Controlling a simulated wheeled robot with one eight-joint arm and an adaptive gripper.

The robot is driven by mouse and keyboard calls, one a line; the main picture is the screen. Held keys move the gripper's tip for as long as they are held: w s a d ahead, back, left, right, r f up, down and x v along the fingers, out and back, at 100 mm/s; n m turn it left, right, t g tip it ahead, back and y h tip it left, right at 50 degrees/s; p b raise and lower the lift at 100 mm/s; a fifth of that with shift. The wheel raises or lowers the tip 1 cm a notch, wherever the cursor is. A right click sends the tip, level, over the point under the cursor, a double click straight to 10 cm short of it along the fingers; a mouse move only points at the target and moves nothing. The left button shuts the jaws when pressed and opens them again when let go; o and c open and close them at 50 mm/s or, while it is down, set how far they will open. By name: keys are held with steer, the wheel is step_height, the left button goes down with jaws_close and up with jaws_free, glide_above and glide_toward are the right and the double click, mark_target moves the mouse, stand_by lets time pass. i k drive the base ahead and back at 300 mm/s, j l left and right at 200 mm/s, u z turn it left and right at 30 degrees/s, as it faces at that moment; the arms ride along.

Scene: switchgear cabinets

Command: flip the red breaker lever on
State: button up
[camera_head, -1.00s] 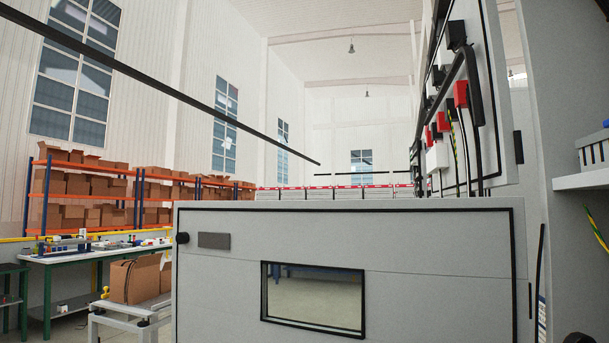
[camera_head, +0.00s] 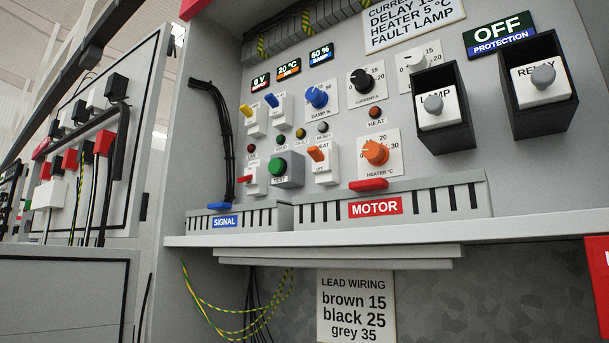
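Inside the open cabinet, a white switch block with a red lever (camera_head: 248,168) sits at the lower left of the panel, left of the green button. Its exact lever position is too small to tell. A flat red handle (camera_head: 369,185) lies on top of the grey terminal block labelled MOTOR (camera_head: 450,205). I cannot tell from the view alone which red part is the breaker lever. My gripper is not in view.
A white shelf edge (camera_head: 400,233) juts out below the panel. Green-yellow wires (camera_head: 230,318) hang beneath it, beside a LEAD WIRING sign (camera_head: 355,305). Two black-framed modules (camera_head: 540,85) project at the right.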

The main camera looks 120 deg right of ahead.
mark_target(242, 179)
steer(key=z, duration=4)
steer(key=k+j, duration=0.6)
